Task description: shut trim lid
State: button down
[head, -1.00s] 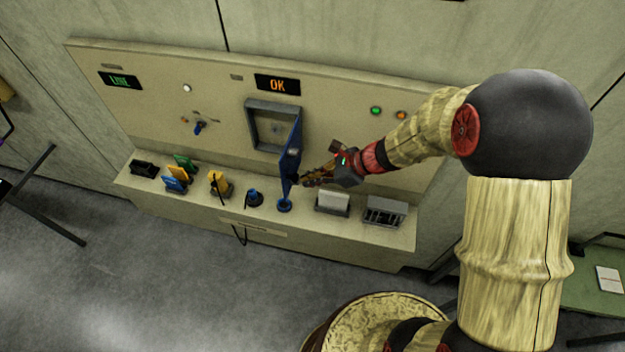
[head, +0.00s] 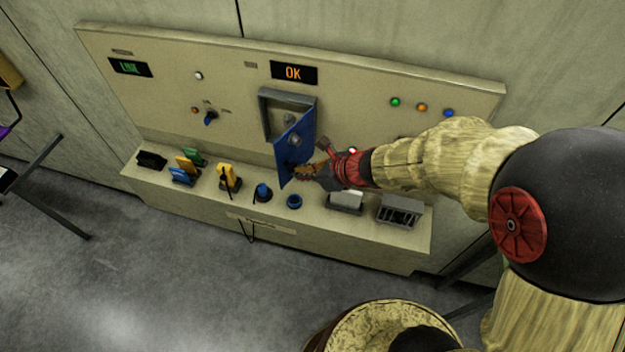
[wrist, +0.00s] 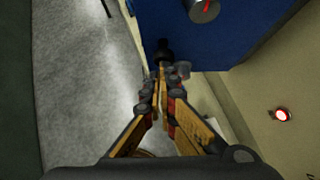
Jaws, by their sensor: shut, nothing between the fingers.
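The trim lid (head: 295,145) is a blue panel hinged on the right side of a grey square frame (head: 270,100) in the beige console wall. It stands partly open and covers part of the frame's opening. My gripper (head: 297,171) is shut and empty at the lid's lower part, on its outer face. Whether it touches the lid is unclear. In the wrist view the blue lid (wrist: 185,45) fills the top, with a grey round knob (wrist: 204,9) on it. My closed fingertips (wrist: 165,75) are just below the lid, by a dark round stub.
An orange "OK" display (head: 294,73) sits above the frame. On the ledge below are a blue knob (head: 263,192), a blue ring (head: 294,201), yellow levers (head: 228,177), a white block (head: 345,201) and a grey slotted box (head: 400,211). The floor in front is clear.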

aim_at(280, 166)
jog(key=a+m+b, duration=0.1)
jog(key=w+a+m+t+h+b, duration=0.1)
jog(key=a, duration=0.1)
jog(key=a+m+h+b, duration=0.1)
jog(key=b, duration=0.1)
jog(key=shift+w+a+f+t, duration=0.15)
jog(key=shift+w+a+t, duration=0.2)
jog(key=shift+w+t, duration=0.05)
jog(key=shift+w+a+m+b, duration=0.3)
jog(key=shift+w+a+b, duration=0.4)
jog(key=shift+a+b, duration=0.25)
jog(key=shift+w+a+m+t+h+b, duration=0.35)
jog(key=shift+m+h+b, duration=0.1)
jog(key=shift+m+h, duration=0.2)
jog(key=w+a+m+h+b, duration=0.1)
jog(key=w+a+m+h, duration=0.4)
jog(key=w+m, duration=0.4)
jog(key=shift+w+h+b, duration=0.3)
jog(key=shift+w+h, duration=0.25)
jog(key=shift+h, duration=0.3)
